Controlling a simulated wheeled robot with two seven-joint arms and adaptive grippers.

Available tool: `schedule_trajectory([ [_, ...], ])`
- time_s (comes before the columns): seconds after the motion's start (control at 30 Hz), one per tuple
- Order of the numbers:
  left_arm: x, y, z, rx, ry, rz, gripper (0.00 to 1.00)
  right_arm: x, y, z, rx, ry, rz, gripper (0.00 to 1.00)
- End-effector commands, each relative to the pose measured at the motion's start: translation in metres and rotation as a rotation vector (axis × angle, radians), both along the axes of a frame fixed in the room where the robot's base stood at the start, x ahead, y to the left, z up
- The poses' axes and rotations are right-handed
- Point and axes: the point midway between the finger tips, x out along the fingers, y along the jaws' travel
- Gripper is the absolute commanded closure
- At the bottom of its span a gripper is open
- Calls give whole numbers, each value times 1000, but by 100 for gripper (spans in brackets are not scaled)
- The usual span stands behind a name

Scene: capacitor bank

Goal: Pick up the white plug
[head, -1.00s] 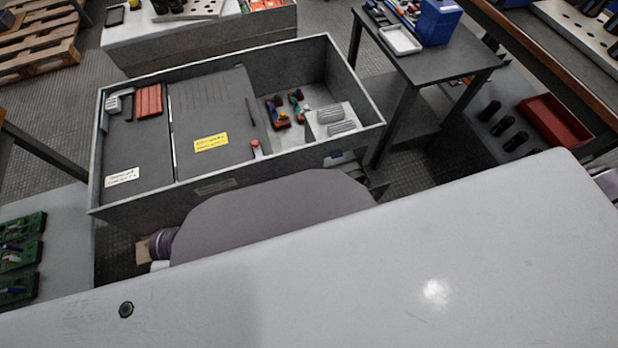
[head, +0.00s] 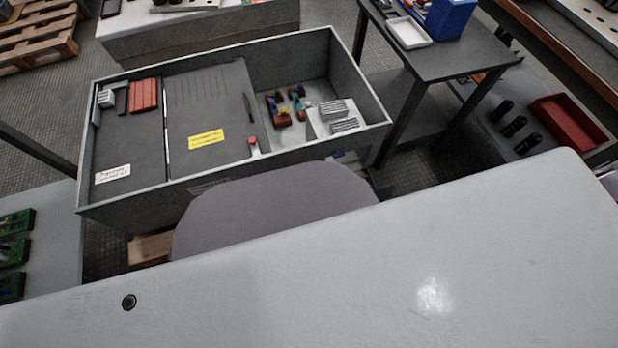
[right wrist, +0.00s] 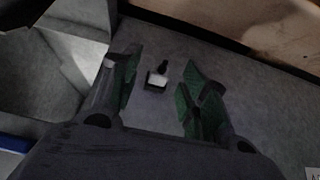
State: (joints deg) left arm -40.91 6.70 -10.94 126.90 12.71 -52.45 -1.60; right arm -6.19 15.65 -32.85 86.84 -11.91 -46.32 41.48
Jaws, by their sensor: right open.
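In the right wrist view a small white block with a dark part (right wrist: 157,80), which looks like the white plug, sits on a grey surface. My right gripper (right wrist: 161,64) is open, with green pads on its two fingers. The white block shows in the gap between the fingers, apart from both, and nothing is held. I cannot match it with certainty to a thing in the head view. Neither gripper shows in the head view, and my left gripper is in no view.
The head view shows a grey open-topped cabinet (head: 130,205) with coloured parts (head: 277,110) in its right compartment. A dark table (head: 465,60) with a blue bin (head: 449,18) stands to its right. In the right wrist view a brown surface (right wrist: 260,30) lies at upper right.

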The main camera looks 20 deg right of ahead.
Motion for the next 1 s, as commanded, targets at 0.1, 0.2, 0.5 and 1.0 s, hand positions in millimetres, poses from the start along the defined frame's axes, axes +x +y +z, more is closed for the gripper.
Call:
schedule_trajectory([
  [0.1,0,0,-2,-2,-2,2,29,0,0,-1,0,0,0,55],
  [0.2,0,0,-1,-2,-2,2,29,0,0,0,0,0,0,55],
  [0.5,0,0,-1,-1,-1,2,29,0,0,0,0,0,0,55],
  [1.0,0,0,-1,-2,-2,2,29,0,0,0,0,0,0,92],
])
